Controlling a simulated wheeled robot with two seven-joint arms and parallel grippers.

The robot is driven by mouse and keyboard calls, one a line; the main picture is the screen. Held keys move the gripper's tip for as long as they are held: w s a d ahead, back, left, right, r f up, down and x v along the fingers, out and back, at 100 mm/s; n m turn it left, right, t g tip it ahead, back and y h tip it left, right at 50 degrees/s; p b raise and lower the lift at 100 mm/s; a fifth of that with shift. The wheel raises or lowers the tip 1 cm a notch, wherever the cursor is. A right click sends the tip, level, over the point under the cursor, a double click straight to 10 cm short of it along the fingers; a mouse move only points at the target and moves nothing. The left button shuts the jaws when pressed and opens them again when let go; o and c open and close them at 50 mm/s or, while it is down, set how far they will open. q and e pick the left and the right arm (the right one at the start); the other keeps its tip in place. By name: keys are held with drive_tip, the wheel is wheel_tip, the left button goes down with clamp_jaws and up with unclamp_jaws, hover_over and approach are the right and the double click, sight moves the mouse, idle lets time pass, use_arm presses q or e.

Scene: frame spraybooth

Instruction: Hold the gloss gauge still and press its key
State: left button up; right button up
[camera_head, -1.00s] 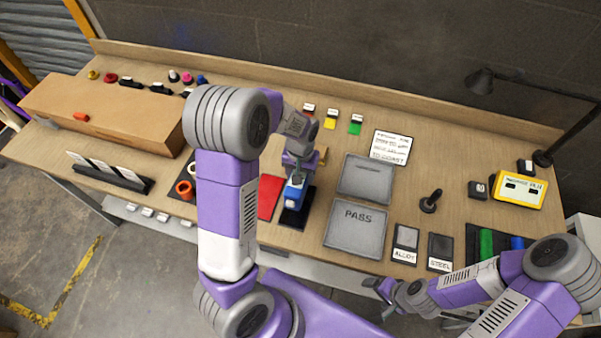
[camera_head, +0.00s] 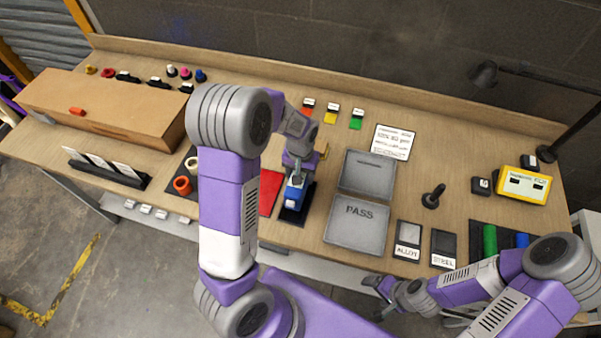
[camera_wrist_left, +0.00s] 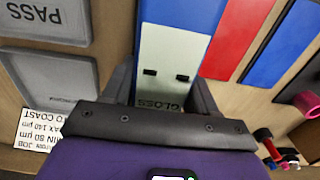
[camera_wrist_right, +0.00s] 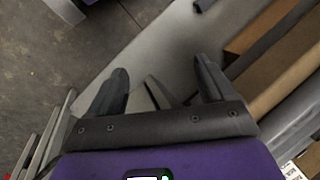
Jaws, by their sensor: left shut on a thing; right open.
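The gloss gauge is a small blue block (camera_head: 294,195) on a black mat near the bench's front edge, left of the PASS tray. In the left wrist view its pale face, marked GLOSS with two dark slots (camera_wrist_left: 168,75), shows between the fingers. My left gripper (camera_head: 297,174) comes down on it from above and is shut on it. Whether a key shows on it I cannot tell. My right gripper (camera_head: 380,287) is open and empty, low in front of the bench's front edge on the right; its spread fingers show in the right wrist view (camera_wrist_right: 160,90).
The grey PASS tray (camera_head: 357,224) lies just right of the gauge, a red panel (camera_head: 269,192) just left. ALLOY (camera_head: 407,240) and STEEL (camera_head: 443,248) plates lie near the front edge. A black upright knob (camera_head: 433,196) and yellow instrument (camera_head: 523,185) stand further right.

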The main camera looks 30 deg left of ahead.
use_arm(q)
drive_tip(key=shift+f+b, duration=1.35)
drive_tip(key=shift+f, duration=0.45)
drive_tip(key=shift+f, duration=0.15)
drive_tip(key=shift+s+f, duration=0.1)
drive_tip(key=shift+f, duration=0.2)
idle(0.9)
